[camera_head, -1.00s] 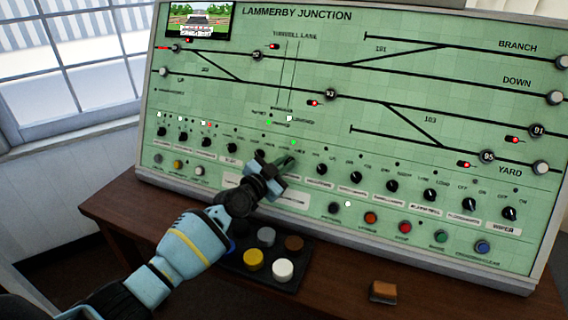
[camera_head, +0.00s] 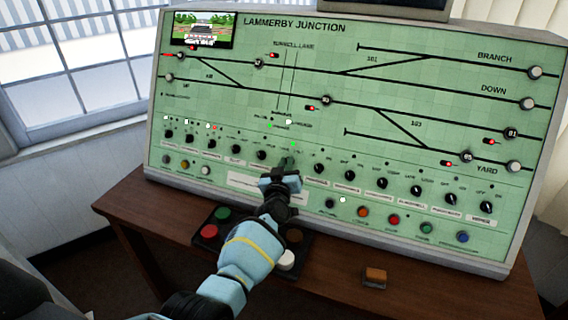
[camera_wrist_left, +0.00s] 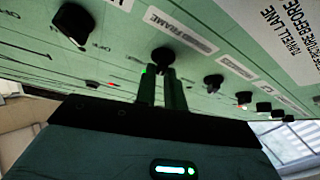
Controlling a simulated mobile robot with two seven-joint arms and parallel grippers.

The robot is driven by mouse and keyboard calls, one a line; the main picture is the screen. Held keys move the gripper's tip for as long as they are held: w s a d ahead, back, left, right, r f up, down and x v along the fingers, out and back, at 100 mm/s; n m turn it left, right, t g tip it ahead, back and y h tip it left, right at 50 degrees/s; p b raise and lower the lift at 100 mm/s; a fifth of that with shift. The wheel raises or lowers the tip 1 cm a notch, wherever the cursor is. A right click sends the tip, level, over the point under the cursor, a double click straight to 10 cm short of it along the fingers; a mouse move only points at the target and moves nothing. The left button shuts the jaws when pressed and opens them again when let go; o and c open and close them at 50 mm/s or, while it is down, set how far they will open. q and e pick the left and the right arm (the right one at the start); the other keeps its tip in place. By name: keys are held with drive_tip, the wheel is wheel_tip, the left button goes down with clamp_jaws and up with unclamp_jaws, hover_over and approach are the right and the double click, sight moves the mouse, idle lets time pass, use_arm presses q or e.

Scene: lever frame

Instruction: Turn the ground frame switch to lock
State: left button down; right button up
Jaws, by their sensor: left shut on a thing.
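The green control panel (camera_head: 345,140) stands on the desk with a row of black rotary switches along its lower part. My left gripper (camera_head: 287,166) is at this row, left of the middle, and hides the switch there in the head view. In the left wrist view my left gripper (camera_wrist_left: 162,80) is shut on a black knob (camera_wrist_left: 163,56), one finger on each side. The label beside it (camera_wrist_left: 180,30) ends in "FRAME". The knob's exact pointing direction cannot be read. My right gripper is not in view.
Neighbouring switches sit close by on both sides, such as one black knob (camera_head: 320,169). Coloured push buttons, including a red one (camera_head: 393,219), line the bottom.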

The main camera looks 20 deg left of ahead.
use_arm(q)
drive_tip(key=shift+d+n+g+y+p, duration=0.1)
drive_tip(key=shift+n+g+y+p, duration=0.15)
drive_tip(key=shift+n+y, duration=0.6)
drive_tip(key=shift+n+g+y+p, duration=0.1)
drive_tip(key=shift+n+g+y, duration=0.2)
drive_tip(key=shift+n, duration=0.95)
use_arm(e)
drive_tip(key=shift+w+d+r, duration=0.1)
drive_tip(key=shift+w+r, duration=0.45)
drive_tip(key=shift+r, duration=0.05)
use_arm(q)
drive_tip(key=shift+y, duration=0.25)
drive_tip(key=c, duration=1.5)
unclamp_jaws()
